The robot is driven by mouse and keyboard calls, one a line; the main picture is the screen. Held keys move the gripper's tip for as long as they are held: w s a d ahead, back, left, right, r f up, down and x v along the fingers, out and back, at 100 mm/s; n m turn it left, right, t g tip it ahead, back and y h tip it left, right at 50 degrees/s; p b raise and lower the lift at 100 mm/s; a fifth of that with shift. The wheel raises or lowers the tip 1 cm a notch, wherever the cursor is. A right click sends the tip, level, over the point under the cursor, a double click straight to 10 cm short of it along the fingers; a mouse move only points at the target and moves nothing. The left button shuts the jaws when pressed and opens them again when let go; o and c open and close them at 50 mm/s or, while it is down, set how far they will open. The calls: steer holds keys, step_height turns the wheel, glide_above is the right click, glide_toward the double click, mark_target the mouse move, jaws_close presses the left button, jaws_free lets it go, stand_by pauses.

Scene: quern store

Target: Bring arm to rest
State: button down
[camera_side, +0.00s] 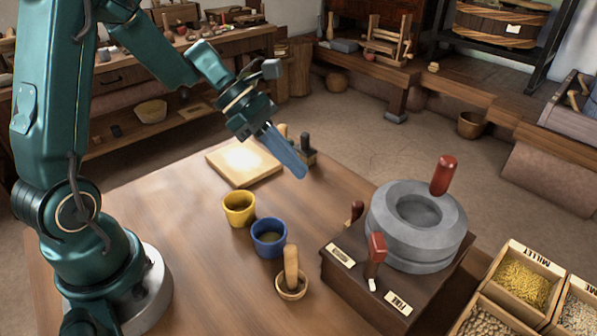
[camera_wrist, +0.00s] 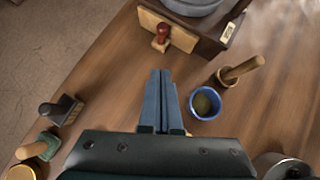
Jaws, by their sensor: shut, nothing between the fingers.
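My gripper (camera_side: 298,168) is shut and empty, its blue fingers held above the wooden table (camera_side: 205,262), near the far edge. In the wrist view my gripper (camera_wrist: 161,74) shows its two fingers side by side with nothing between them. My arm is raised and bent, reaching from the left side of the table. No task object is in the fingers.
A grey stone quern (camera_side: 415,245) with a red handle (camera_side: 443,175) stands at right. A yellow cup (camera_side: 239,210), blue cup (camera_side: 269,238), mortar (camera_side: 291,288) and pale board (camera_side: 243,162) are on the table. Grain bins (camera_side: 525,283) are at lower right.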

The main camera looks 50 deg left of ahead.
steer(key=s+d+r+m+y, duration=0.3)
steer(key=s+d+r+m, duration=0.2)
steer(key=s+r+m, duration=0.45)
steer(key=s+a+f+m+t+y, duration=0.1)
steer(key=s+a+f+m+y, duration=0.2)
steer(key=m, duration=1.1)
steer(key=shift+s+a+t+y, duration=0.3)
steer(key=shift+s+a+y, duration=0.55)
steer(key=shift+s, duration=0.55)
steer(key=shift+f, duration=0.1)
